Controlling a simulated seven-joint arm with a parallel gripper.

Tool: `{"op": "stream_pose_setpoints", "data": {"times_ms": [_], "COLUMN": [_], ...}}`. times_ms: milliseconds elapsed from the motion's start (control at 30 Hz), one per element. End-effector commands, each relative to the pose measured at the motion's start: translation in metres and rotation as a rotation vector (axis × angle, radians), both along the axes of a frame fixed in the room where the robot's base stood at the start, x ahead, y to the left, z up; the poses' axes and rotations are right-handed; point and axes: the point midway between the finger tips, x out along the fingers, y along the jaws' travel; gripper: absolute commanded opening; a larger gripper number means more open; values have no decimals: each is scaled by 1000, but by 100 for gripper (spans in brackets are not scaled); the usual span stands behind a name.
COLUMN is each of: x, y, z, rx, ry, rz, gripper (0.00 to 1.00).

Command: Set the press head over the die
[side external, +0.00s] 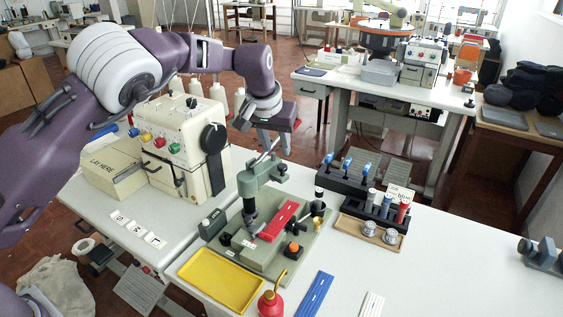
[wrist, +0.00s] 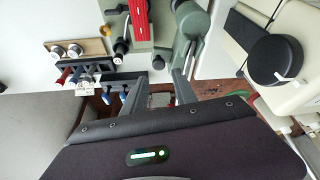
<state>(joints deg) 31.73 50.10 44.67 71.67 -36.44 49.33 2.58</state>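The green press (side external: 262,172) stands on a green base plate in the side external view. Its head arm reaches left from the rear, and a dark ram (side external: 250,207) hangs from it toward the base. I cannot make out the die clearly around the ram's foot. A red slotted strip (side external: 282,220) lies on the base, right of the ram. My gripper (side external: 273,148) is open and empty, above and behind the press. In the wrist view, the open fingers of my gripper (wrist: 160,76) are apart, with the press arm (wrist: 190,24) beyond them.
A cream machine (side external: 186,145) stands left of the press. A yellow tray (side external: 215,282) and red oil can (side external: 271,303) are in front. A dark tool rack (side external: 350,183) and wooden tray (side external: 358,230) stand right. The table's right part is mostly clear.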

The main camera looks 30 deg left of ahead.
Motion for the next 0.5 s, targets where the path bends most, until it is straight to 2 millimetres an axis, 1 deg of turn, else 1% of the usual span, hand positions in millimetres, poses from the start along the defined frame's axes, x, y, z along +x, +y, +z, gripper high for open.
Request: {"op": "stream_pose_setpoints", "data": {"times_ms": [100, 300, 400, 500], "x": [7, 21, 27, 30], "y": [-3, 0, 2, 2], "z": [-15, -51, -64, -71], "rx": [15, 17, 15, 14], "ry": [-1, 0, 0, -1], "rz": [-9, -8, -8, -7], "gripper": [33, 33, 33, 33]}}
